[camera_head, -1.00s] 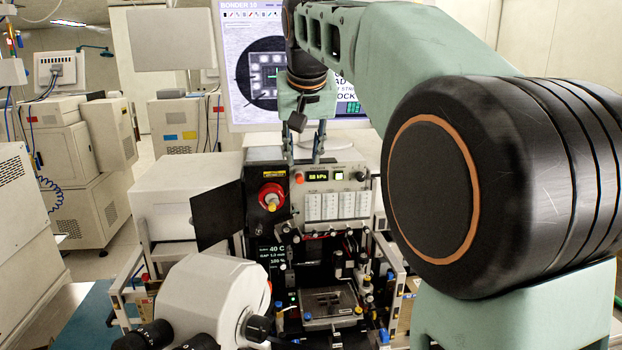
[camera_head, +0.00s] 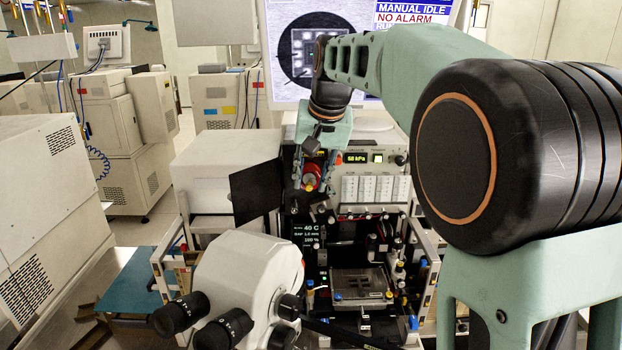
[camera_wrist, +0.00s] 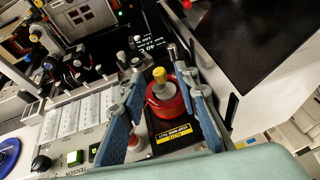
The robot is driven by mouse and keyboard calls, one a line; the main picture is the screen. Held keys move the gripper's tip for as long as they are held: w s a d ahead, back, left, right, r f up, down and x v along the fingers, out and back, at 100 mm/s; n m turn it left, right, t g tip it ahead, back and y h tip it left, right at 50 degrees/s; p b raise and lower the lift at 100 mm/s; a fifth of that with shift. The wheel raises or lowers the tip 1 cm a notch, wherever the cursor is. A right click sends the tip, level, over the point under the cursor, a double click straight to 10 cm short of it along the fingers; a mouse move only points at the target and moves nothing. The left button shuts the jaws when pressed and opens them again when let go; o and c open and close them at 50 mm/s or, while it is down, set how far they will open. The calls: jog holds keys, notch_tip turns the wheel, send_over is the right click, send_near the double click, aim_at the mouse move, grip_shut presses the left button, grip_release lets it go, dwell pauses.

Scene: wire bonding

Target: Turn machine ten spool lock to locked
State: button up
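The red spool (camera_wrist: 166,108) with a yellow knob (camera_wrist: 158,74) at its centre sits on a dark panel with a yellow label (camera_wrist: 177,134). It also shows in the head view, partly hidden behind my gripper (camera_head: 313,184). In the wrist view my gripper (camera_wrist: 161,80) is open, with one blue-grey finger left of the spool and one right of it. Small gaps show between the fingers and the red rim. Whether a fingertip touches the yellow knob I cannot tell. No lock marking is readable.
A black flat panel (camera_head: 256,194) stands just left of the spool. The white microscope head (camera_head: 243,272) is in front, at lower left. The monitor (camera_head: 377,12) behind reads "MANUAL IDLE, NO ALARM".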

jog(key=shift+w+f, duration=0.1)
jog(key=shift+f, duration=0.05)
grip_shut()
dwell(0.4)
jog(key=y+b, duration=0.2)
jog(key=d+m+y+b, duration=0.1)
jog(key=y+b, duration=0.1)
jog(key=shift+d+f, duration=0.1)
jog(key=shift+f, duration=0.3)
jog(key=shift+d+t+y+b, duration=0.15)
jog(key=shift+t+y+b, duration=0.15)
jog(key=shift+y+b, duration=0.85)
jog(key=shift+y, duration=0.25)
jog(key=shift+m+b, duration=0.3)
